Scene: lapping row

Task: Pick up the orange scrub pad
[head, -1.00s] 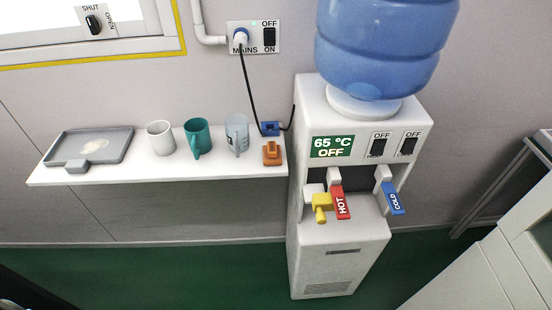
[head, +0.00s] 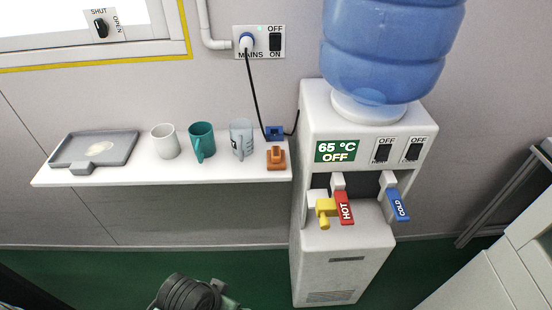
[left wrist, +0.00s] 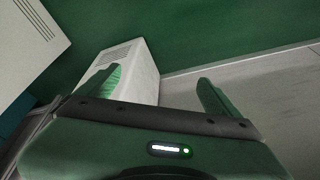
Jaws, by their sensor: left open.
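The orange scrub pad (head: 276,160) sits at the right end of the white wall shelf (head: 230,172), with a raised grip on top. It is just in front of a small blue block (head: 274,133). My left gripper (left wrist: 160,78) shows in the left wrist view with its fingers wide apart and nothing between them. It is well away from the pad, and the pad is not in that view. Part of my left arm shows at the bottom of the head view, below the shelf. My right gripper is not in view.
Left of the pad stand a clear cup (head: 241,140), a teal mug (head: 202,141), a white mug (head: 165,142) and a grey tray (head: 95,150). The water dispenser (head: 342,262) stands close right of the shelf. A black cord hangs from the mains socket (head: 258,42). Green floor lies below.

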